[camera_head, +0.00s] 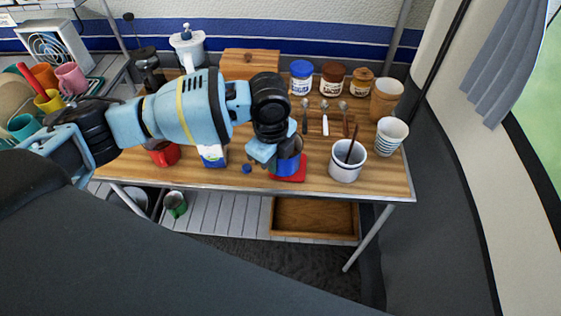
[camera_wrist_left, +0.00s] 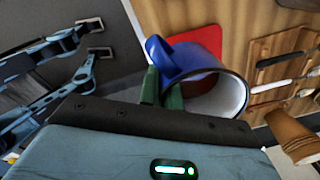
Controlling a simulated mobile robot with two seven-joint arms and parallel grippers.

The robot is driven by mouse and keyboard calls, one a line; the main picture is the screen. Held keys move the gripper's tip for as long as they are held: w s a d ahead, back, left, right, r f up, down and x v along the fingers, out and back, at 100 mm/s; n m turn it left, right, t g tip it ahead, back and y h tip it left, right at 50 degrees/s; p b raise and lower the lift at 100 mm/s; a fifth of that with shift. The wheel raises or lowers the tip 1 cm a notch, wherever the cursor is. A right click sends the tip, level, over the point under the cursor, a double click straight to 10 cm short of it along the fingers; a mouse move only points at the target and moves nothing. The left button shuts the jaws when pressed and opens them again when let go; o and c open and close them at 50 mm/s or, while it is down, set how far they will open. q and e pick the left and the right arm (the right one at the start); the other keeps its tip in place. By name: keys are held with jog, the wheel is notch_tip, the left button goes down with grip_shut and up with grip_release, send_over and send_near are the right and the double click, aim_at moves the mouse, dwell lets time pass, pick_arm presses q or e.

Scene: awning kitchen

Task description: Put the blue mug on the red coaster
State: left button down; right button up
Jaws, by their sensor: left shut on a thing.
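The blue mug (camera_head: 287,163) is in my left gripper (camera_head: 266,154), near the table's front edge. In the left wrist view the green fingers (camera_wrist_left: 163,92) are shut on the wall of the mug (camera_wrist_left: 190,62), with its handle to the upper left and its white inside showing. The red coaster (camera_head: 294,174) shows below and around the mug, on the table. In the left wrist view the coaster (camera_wrist_left: 206,40) shows behind the mug. I cannot tell whether the mug touches it. My right gripper is not in view.
A white mug with a stick in it (camera_head: 347,163) stands just right of the coaster. A striped cup (camera_head: 391,136) is farther right. A blue and white carton (camera_head: 213,157) and a red mug (camera_head: 163,154) stand to the left. Cutlery and jars lie behind.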

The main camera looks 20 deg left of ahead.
aim_at(280, 163)
pick_arm(q)
jog(key=shift+w+d, duration=0.1)
jog(key=shift+w, duration=0.9)
jog(key=shift+w, duration=0.25)
notch_tip(280, 163, down, 4)
jog(key=shift+w+r, duration=0.15)
jog(key=c, duration=1.6)
grip_release()
